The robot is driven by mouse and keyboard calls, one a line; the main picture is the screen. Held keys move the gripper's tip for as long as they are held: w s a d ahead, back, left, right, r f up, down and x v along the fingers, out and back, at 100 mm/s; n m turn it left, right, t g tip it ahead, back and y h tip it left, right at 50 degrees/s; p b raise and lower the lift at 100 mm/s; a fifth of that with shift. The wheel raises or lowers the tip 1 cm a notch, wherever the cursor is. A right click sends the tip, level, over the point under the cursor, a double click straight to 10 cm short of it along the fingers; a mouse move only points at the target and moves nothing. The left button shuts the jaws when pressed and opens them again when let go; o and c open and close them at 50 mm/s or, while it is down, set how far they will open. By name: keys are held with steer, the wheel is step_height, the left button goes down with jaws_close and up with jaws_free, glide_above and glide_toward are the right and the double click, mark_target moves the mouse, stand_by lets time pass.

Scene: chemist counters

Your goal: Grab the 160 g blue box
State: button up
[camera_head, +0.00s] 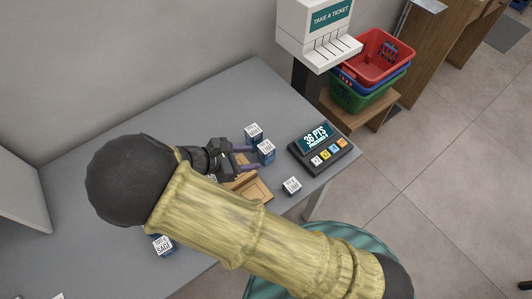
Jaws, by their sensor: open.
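Several small blue boxes with white labelled tops stand on the grey counter (110,165). One blue box (254,132) is at the back, and a second blue box (266,151) is close in front of it. A third box (291,187) stands apart to the front right, and a fourth box (162,245) is at the lower left, partly behind my arm. The gram figures are too small for me to read surely. My gripper (248,157) is open and points right, its purple fingertips close to the second box; I cannot tell whether they touch it.
A wooden tray (255,189) lies just below my gripper, partly hidden by my arm. A dark points terminal (320,149) stands to the right of the boxes. A ticket dispenser (318,35) and stacked baskets (372,58) stand beyond the counter. The counter's back left is clear.

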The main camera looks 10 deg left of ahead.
steer(key=s+a+n+t, duration=0.2)
steer(key=a, duration=0.1)
steer(key=a+n+t, duration=0.1)
steer(key=a, duration=0.1)
steer(key=shift+s+a+f, duration=0.1)
steer(key=shift+s+f, duration=0.1)
steer(key=shift+s, duration=0.2)
steer(key=p, duration=0.2)
glide_toward(271, 146)
steer(key=x, duration=0.3)
steer(key=f+x, duration=0.1)
steer(key=x, duration=0.1)
steer(key=shift+w+a+f, duration=0.2)
steer(key=shift+w, duration=0.05)
steer(key=x, duration=0.5)
steer(key=shift+w+d+f, duration=0.15)
steer(key=shift+w, duration=0.2)
